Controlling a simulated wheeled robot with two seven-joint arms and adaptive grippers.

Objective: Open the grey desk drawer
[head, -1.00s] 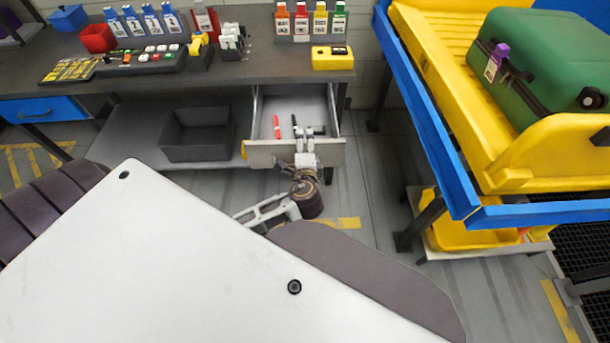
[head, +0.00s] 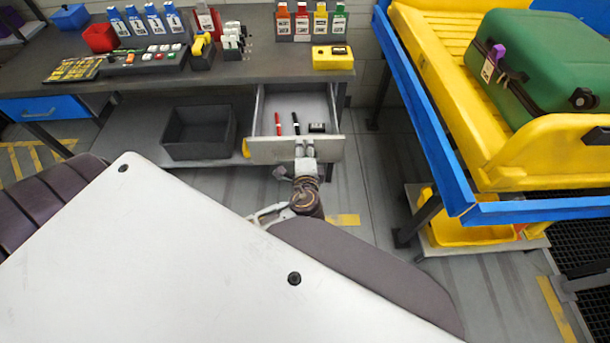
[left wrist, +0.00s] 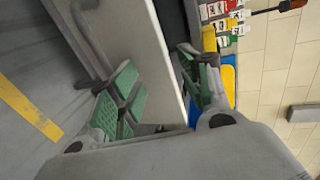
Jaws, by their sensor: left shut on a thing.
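The grey desk drawer (head: 262,153) is pulled out from under the desk's right end, with its inside showing. A red pen (head: 278,123), a black pen (head: 296,124) and a small dark box (head: 317,128) lie in it. My left gripper (head: 305,149) is at the middle of the drawer front. The exact contact is partly hidden. My right gripper is not in view.
The desk (head: 270,68) carries bottles, bins and a yellow box (head: 332,57). A dark crate (head: 199,132) sits on the shelf left of the drawer. A blue-railed conveyor (head: 430,130) with a yellow tray (head: 500,165) and green suitcase (head: 540,70) stands right. Floor before the drawer is partly free.

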